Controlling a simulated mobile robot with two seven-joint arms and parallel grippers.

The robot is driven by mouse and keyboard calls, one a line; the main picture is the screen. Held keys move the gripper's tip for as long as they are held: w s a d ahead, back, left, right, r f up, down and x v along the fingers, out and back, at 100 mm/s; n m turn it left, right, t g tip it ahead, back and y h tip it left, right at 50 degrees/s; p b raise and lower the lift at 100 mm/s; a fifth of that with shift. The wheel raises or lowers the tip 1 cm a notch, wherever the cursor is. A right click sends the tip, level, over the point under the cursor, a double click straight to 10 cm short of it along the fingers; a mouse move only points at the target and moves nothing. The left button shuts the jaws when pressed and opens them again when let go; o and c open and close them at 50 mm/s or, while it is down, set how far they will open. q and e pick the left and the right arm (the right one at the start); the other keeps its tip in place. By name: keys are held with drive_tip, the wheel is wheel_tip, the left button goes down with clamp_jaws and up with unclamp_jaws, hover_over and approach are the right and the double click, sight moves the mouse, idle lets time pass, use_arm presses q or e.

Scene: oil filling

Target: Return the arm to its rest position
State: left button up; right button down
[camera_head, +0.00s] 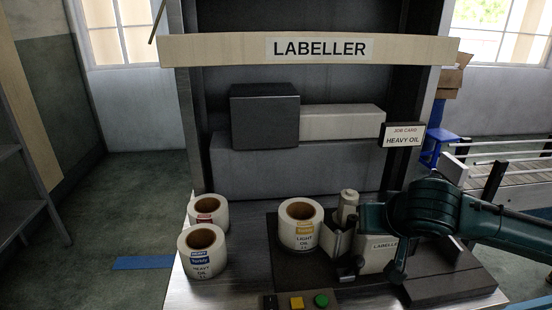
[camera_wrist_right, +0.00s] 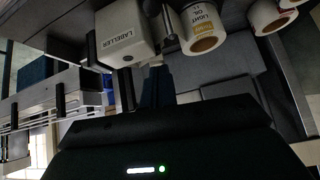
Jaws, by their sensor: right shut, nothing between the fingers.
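My right arm (camera_head: 428,212) comes in from the right over the labeller (camera_head: 378,255). My right gripper (camera_wrist_right: 158,88) is shut and empty in the right wrist view, close to the labeller's white box (camera_wrist_right: 124,36). Its fingertips are hard to make out in the head view. A light oil label roll (camera_head: 300,226) sits on the labeller's dark base, left of the arm and apart from it. It also shows at the top of the wrist view (camera_wrist_right: 203,42). My left gripper is not in view.
A heavy oil roll (camera_head: 202,256) and a red-labelled roll (camera_head: 207,212) stand on the bench's left. A job card (camera_head: 403,136) reads HEAVY OIL. A green button (camera_head: 321,300) and a yellow button (camera_head: 296,303) are at the front. A railed conveyor (camera_head: 510,180) lies at right.

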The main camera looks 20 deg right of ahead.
drive_tip(key=s+a+f+n+g+y, duration=0.1)
drive_tip(key=s+a+f+n+y, duration=0.25)
drive_tip(key=a+f, duration=0.65)
drive_tip(key=s+a+f+n+g, duration=0.3)
drive_tip(key=s+f, duration=0.7)
drive_tip(key=s, duration=0.3)
drive_tip(key=w+a+f+t+y, duration=0.2)
drive_tip(key=w+a+f+t, duration=0.3)
drive_tip(key=a+f+t, duration=0.1)
drive_tip(key=shift+w+f+n+t, duration=0.2)
drive_tip(key=shift+f+n+t, duration=0.25)
drive_tip(key=shift+f, duration=0.45)
